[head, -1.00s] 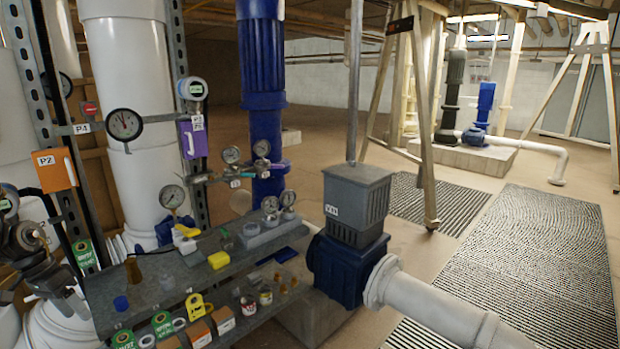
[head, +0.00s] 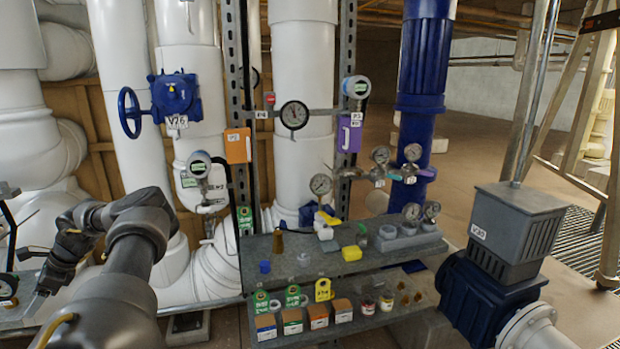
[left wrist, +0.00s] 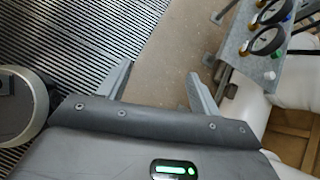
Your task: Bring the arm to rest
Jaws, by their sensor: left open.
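My left arm comes in at the lower left of the head view, bent at a dark elbow. Its left gripper (head: 42,283) hangs at the far left, small and partly cut up by dark shapes there. In the left wrist view the two fingers of the left gripper (left wrist: 157,88) stand wide apart, with only floor between them. It holds nothing. My right gripper is in neither view now.
A two-level grey shelf (head: 290,262) with small boxes, tags and gauges stands right of my arm. White pipes and a blue valve (head: 175,97) are behind it. A grey-topped blue valve unit (head: 515,232) stands right. Floor grating (left wrist: 70,40) shows in the wrist view.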

